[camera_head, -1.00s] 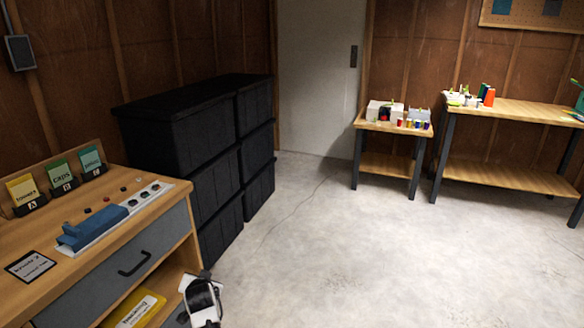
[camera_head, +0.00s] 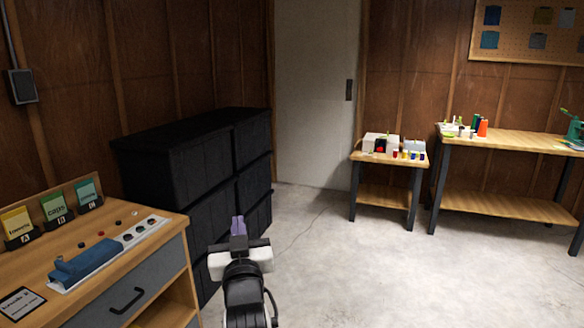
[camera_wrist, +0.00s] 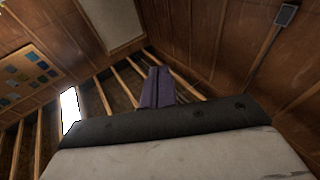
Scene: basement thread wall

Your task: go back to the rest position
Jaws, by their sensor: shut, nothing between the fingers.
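My gripper (camera_head: 238,225) is in the lower middle of the head view, raised in front of the black drawer stack and pointing up. Its purple fingers are together with nothing between them. In the wrist view the shut fingers (camera_wrist: 157,87) point toward the wooden ceiling beams and walls. My arm rises from the bottom edge of the head view, to the right of the wooden workbench, and touches nothing that I can see.
The workbench (camera_head: 160,232) at left holds a blue device (camera_head: 88,268) and several card holders. Black drawers (camera_head: 185,160) stand behind it. A small table (camera_head: 362,156) and a longer table (camera_head: 520,145) stand at the right. The concrete floor (camera_head: 340,270) between is clear.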

